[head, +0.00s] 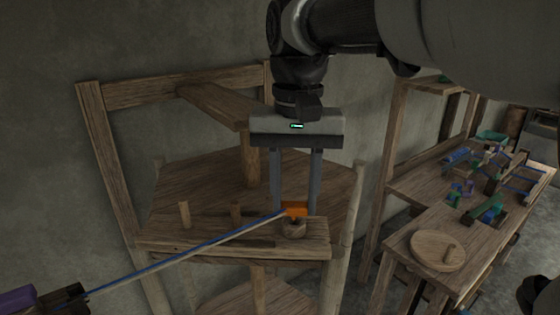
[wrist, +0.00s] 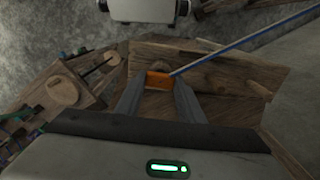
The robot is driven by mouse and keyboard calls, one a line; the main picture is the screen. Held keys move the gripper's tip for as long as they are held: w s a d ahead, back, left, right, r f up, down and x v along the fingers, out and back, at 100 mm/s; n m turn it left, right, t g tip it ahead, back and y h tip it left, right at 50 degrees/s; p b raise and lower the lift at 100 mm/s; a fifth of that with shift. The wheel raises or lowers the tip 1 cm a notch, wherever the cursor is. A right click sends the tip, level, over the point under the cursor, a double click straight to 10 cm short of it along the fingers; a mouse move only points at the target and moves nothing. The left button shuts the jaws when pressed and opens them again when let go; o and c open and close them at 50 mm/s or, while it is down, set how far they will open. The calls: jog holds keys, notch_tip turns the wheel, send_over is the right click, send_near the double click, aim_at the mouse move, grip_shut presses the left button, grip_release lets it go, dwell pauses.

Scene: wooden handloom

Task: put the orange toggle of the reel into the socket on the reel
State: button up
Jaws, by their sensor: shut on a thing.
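The orange toggle (head: 295,209) is a small block held between the fingertips of my gripper (head: 296,211). A blue cord (head: 190,247) runs taut from it to the lower left. In the wrist view, the toggle (wrist: 158,80) sits between the tips of my gripper (wrist: 158,88), with the cord (wrist: 240,40) running to the upper right. Just below the toggle in the head view is a small round wooden piece (head: 293,229) on the shelf's front edge. It may be the socket, but its opening is hidden. I cannot tell whether toggle and piece touch.
Wooden pegs (head: 184,214) stand on the loom shelf (head: 240,180) left of my gripper. A purple and dark object (head: 22,300) lies at the lower left, at the cord's far end. A side bench (head: 395,237) at right holds a round board (head: 438,249) and several coloured items.

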jog(key=shift+f, duration=0.2)
dwell(0.3)
jog(key=shift+f+b, duration=0.4)
jog(key=shift+f, duration=0.1)
dwell(0.7)
jog(key=o, duration=1.6)
jog(key=shift+c, duration=0.2)
notch_tip(320, 180, up, 7)
jog(key=p, duration=0.7)
